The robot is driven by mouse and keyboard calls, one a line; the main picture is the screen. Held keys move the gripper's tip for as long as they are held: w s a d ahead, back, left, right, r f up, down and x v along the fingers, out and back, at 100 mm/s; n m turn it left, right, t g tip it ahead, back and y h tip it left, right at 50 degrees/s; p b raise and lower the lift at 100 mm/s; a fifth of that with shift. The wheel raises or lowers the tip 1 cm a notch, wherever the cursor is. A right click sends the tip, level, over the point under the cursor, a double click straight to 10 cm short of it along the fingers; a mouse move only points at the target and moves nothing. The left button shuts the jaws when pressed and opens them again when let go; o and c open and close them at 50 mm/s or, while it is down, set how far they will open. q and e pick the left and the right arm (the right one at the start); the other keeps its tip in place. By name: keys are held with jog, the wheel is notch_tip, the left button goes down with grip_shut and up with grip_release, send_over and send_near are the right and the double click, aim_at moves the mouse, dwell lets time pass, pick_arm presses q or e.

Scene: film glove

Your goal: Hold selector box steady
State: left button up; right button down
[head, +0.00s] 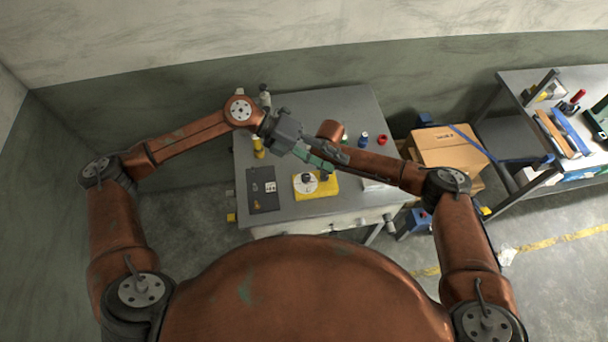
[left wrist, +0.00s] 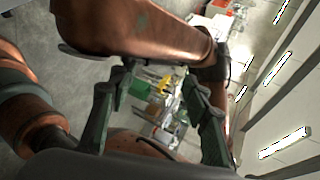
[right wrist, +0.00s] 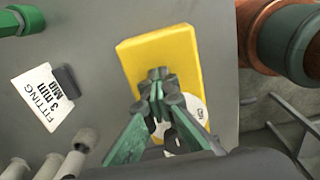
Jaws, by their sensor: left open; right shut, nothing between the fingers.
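The selector box, a yellow block (head: 328,188) with a white dial (head: 302,187) and a dark knob, lies near the table's front edge. It also shows in the right wrist view (right wrist: 185,50), its dial (right wrist: 195,108) partly behind the fingers. My right gripper (right wrist: 158,92) is shut and empty, its fingertips over the middle of the box; I cannot tell whether they touch it. In the head view it is mostly hidden by my arms. My left gripper (head: 337,162) is open and empty above the box; its parted fingers show in the left wrist view (left wrist: 157,75).
A dark panel (head: 262,200) lies left of the box on the grey table (head: 340,105). Yellow, blue and red items (head: 382,140) stand farther back. A cardboard box (head: 450,147) and a laden workbench are to the right.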

pick_arm(q)
notch_tip(320, 180, down, 4)
jog(key=a+m+y, duration=0.2)
jog(key=m, duration=0.1)
jog(key=m+t+y, duration=0.4)
jog(key=m+y, duration=0.2)
jog(key=m, duration=0.1)
send_near(306, 177)
jog(key=shift+t, duration=0.3)
jog(key=x, duration=0.8)
jog(key=shift+s+d+f, duration=0.1)
jog(key=shift+f, duration=0.25)
jog(key=c, duration=1.2)
